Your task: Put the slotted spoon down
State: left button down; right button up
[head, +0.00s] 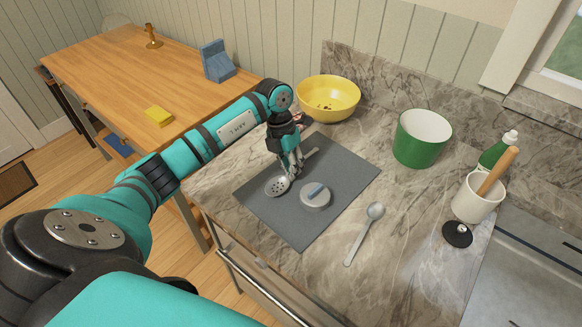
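The slotted spoon (277,187) is grey metal with a round, holed bowl. It is low over or on the dark grey mat (345,174), near its left edge; I cannot tell whether it touches. Its bowl points to the lower left and its handle runs to the upper right. My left gripper (292,172) comes down over the handle, with its fingertips at the handle just behind the bowl. The fingers are too small and overlapped to tell whether they grip the handle or stand around it. My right gripper is not in view.
A plain spoon (365,232) lies on the marble counter (410,262). A yellow bowl (329,96), green pot (421,139) and white utensil cup (477,199) stand farther back. The mat's front part is clear.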

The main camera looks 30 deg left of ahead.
pick_arm(q)
jog(key=shift+s+f+b, duration=0.25)
jog(key=shift+f+b, duration=0.1)
jog(key=shift+f, duration=0.2)
jog(key=c, duration=1.6)
grip_release()
jog(key=shift+f, duration=0.1)
jog(key=shift+o, duration=0.6)
jog(key=shift+w, duration=0.1)
jog(key=shift+r+p, duration=0.3)
jog(key=b+v, duration=0.3)
jog(key=v, duration=0.9)
jog(key=shift+r, duration=0.3)
jog(key=shift+w, duration=0.15)
